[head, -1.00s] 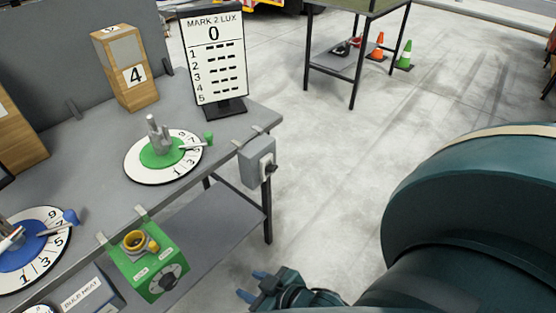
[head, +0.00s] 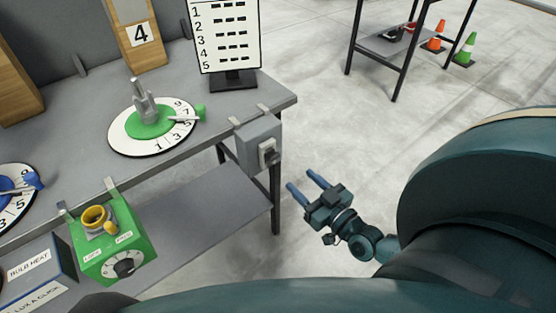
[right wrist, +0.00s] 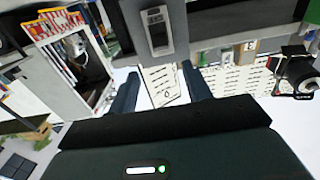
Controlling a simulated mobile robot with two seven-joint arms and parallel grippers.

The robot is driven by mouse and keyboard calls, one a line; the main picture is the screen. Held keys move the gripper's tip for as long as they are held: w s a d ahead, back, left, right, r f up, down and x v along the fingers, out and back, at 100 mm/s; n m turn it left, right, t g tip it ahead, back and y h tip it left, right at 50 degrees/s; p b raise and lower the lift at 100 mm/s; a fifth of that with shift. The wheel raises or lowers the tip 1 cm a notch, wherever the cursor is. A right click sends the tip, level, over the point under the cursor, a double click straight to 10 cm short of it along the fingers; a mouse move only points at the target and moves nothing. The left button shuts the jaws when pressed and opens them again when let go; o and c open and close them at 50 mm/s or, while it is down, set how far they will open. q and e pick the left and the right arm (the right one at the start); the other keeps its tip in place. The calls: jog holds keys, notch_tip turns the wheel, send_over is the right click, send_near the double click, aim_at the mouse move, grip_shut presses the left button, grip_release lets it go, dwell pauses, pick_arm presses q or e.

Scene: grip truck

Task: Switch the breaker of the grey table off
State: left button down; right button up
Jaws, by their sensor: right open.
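The grey table (head: 75,127) stands at the left in the head view. In the right wrist view the breaker (right wrist: 154,27) shows upside down at the top, beyond the fingers. My right gripper (head: 303,185) is open and empty, with blue fingers pointing up and left toward the breaker. It is apart from it, a little to its right and lower in the head view. Whether the switch is on or off I cannot tell. My left gripper is not in view.
A green box with a knob and yellow ring (head: 112,250) hangs on the table's front edge. A green-centred dial (head: 118,137) and a score board (head: 226,42) stand on top. Another table (head: 400,45) and cones (head: 466,50) are behind.

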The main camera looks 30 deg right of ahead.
aim_at(276, 158)
jog(key=w, duration=0.7)
jog(key=w+a, duration=0.1)
jog(key=w, duration=0.2)
jog(key=shift+w, duration=0.25)
jog(key=shift+c, duration=0.6)
